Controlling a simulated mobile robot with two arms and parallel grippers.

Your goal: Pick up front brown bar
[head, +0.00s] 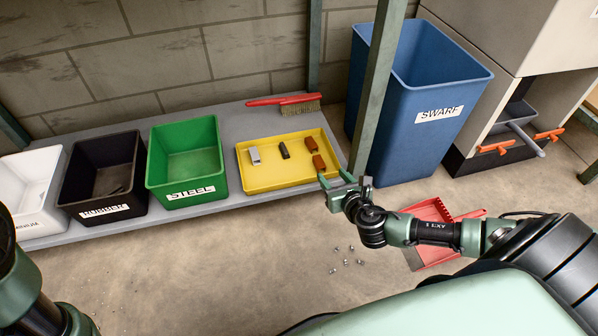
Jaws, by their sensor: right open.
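The yellow tray (265,182) lies on the grey shelf and holds small bars. The front brown bar (319,162) is near the tray's right side, close to its front right corner. A second brown bar (312,144) lies just behind it. My right gripper (345,181) is open and empty, at the tray's front right corner, a little to the right and nearer than the front brown bar. Of my left arm only links show at the lower left; its gripper is out of view.
A light grey bar (254,156) and a dark bar (285,150) share the tray. A green STEEL bin (185,195), black RUBBER bin (98,207) and white bin (30,225) stand left. A green post (378,85) rises beside the blue SWARF bin (425,140). A red dustpan (432,212) lies on the floor.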

